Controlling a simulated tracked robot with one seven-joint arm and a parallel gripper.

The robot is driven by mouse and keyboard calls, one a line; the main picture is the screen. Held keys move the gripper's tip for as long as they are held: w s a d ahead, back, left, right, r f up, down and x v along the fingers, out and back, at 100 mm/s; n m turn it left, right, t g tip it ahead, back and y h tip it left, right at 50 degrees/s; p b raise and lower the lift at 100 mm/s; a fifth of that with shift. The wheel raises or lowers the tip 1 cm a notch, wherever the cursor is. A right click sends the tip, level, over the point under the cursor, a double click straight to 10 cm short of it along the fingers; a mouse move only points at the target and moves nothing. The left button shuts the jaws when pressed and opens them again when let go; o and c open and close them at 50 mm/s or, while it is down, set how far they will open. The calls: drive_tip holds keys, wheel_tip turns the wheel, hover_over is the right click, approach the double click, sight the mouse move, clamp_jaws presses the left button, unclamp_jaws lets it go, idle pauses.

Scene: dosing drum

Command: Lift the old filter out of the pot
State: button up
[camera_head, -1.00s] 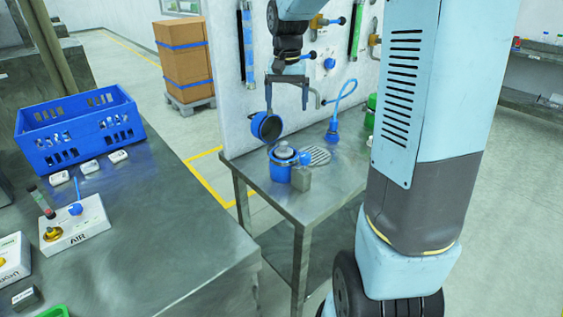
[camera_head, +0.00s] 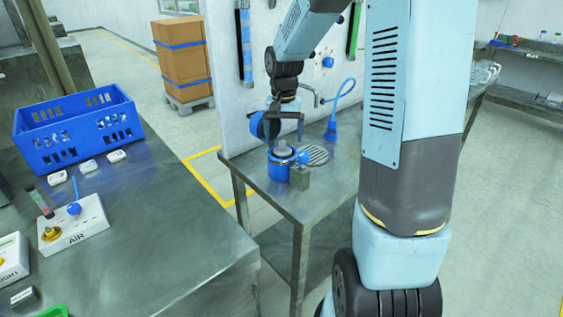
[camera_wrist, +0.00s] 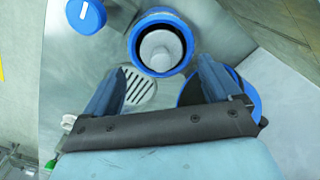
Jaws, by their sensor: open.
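The blue pot (camera_head: 281,164) stands open on the small steel table. The old filter, a pale grey rounded piece (camera_head: 283,150), sits inside it; from above in the wrist view its round top (camera_wrist: 160,50) shows within the dark inside of the blue pot rim (camera_wrist: 182,18). My gripper (camera_head: 284,138) is open, pointing down just above the pot. In the wrist view the open fingers (camera_wrist: 160,82) lie near the pot's lower edge, one on each side, with nothing between them.
A blue round lid (camera_head: 262,126) hangs behind my gripper, close to it. A grey block (camera_head: 300,177) stands beside the pot. A drain grate (camera_head: 315,155) and a blue hose (camera_head: 341,100) are to the right. The blue crate (camera_head: 75,148) is on the left table.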

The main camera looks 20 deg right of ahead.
sight(283, 141)
drive_tip(key=shift+s+a+f, duration=0.1)
drive_tip(key=shift+s+f, duration=0.05)
drive_tip(key=shift+f, duration=0.85)
drive_tip(key=shift+s+a+f, duration=0.1)
drive_tip(key=shift+f, duration=0.85)
drive_tip(key=c, duration=1.5)
drive_tip(key=shift+r, duration=0.2)
